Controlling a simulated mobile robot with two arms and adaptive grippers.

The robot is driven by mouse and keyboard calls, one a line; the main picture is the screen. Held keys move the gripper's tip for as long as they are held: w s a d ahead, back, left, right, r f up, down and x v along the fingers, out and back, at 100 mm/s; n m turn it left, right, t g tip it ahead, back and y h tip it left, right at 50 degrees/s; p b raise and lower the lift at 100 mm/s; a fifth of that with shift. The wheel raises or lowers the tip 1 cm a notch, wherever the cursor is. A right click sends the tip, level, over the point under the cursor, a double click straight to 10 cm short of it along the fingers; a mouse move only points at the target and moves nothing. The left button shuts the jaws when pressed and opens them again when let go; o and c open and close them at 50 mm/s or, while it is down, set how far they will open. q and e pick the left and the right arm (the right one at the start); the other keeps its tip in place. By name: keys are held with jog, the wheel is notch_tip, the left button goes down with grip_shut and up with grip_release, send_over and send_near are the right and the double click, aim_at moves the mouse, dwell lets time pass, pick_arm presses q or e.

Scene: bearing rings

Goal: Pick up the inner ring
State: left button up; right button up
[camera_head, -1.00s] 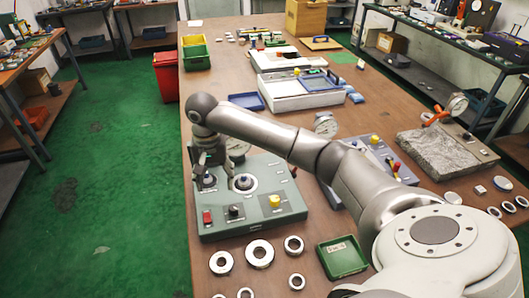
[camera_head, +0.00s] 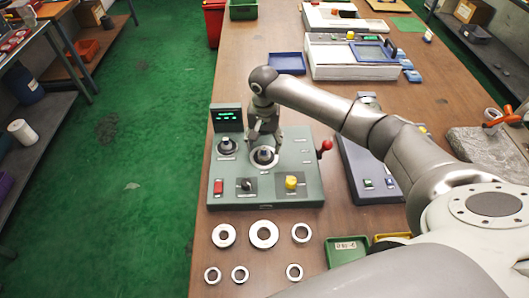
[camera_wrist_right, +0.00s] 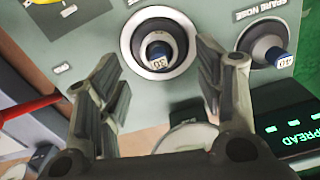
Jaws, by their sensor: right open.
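My right gripper (camera_head: 264,132) is open and points down over the grey-green panel box (camera_head: 222,170). Its two fingers also show spread apart in the right wrist view (camera_wrist_right: 160,58), with nothing between them. Beyond the fingertips, a pale ring (camera_wrist_right: 129,42) surrounds a dark post with a blue cap marked 30 (camera_wrist_right: 157,56). The same round seat (camera_head: 263,158) shows under the gripper in the head view. Several loose metal rings lie on the table, the largest (camera_head: 252,235) in the middle; I cannot tell which is the inner ring. My left gripper is not in view.
A spare nose marked 40 (camera_wrist_right: 277,57) stands beside the seat. A lit display (camera_head: 227,116) and a red-knobbed lever (camera_head: 325,146) stick up from the box. A green tray (camera_head: 346,240) stands right of the loose rings. A blue tray (camera_head: 287,56) lies behind.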

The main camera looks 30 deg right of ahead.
aim_at(264, 149)
notch_tip(264, 149, down, 3)
jog(key=shift+r, duration=0.2)
jog(key=shift+f, duration=0.5)
jog(key=shift+c, duration=1)
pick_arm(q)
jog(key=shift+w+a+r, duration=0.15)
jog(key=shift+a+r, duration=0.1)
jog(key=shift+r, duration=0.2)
pick_arm(e)
jog(key=c, duration=1)
